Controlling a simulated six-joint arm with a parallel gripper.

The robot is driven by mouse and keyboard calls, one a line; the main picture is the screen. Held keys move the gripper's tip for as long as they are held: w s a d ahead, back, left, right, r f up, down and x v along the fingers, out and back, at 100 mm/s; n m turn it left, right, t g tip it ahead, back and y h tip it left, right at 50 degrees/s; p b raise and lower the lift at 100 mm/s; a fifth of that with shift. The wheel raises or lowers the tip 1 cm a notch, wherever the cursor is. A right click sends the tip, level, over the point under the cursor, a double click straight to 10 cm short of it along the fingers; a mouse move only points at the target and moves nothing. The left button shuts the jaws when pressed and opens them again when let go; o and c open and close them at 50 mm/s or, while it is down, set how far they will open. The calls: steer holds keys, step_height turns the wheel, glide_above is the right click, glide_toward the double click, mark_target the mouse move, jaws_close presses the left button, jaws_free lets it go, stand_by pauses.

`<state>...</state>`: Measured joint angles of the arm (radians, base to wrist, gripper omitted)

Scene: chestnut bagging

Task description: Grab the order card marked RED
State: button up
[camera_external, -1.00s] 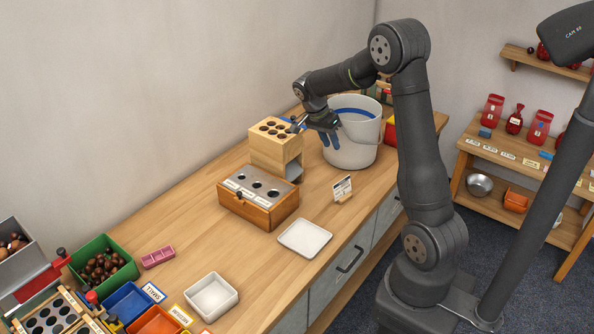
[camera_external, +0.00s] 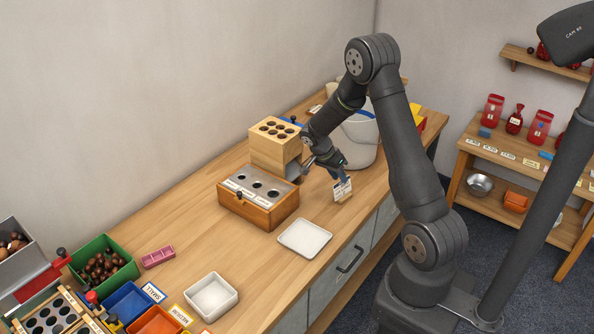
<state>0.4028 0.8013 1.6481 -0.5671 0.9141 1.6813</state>
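A small white card (camera_external: 343,190) with dark print stands upright in a small wooden holder near the front edge of the table, right of the white tray. Its print is too small to read. My gripper (camera_external: 340,179) points down right at the card's top edge. The fingers overlap the card's upper part in this view; whether they are open or closed on it is too small to tell.
A wooden box with a metal holed top (camera_external: 262,187) and a taller holed block (camera_external: 275,140) stand left of my gripper. A white bucket (camera_external: 362,140) is behind it. A shallow white tray (camera_external: 304,239) lies in front.

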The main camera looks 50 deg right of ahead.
mark_target(344, 191)
steer(key=x, duration=0.5)
steer(key=shift+f, duration=0.1)
jaws_close()
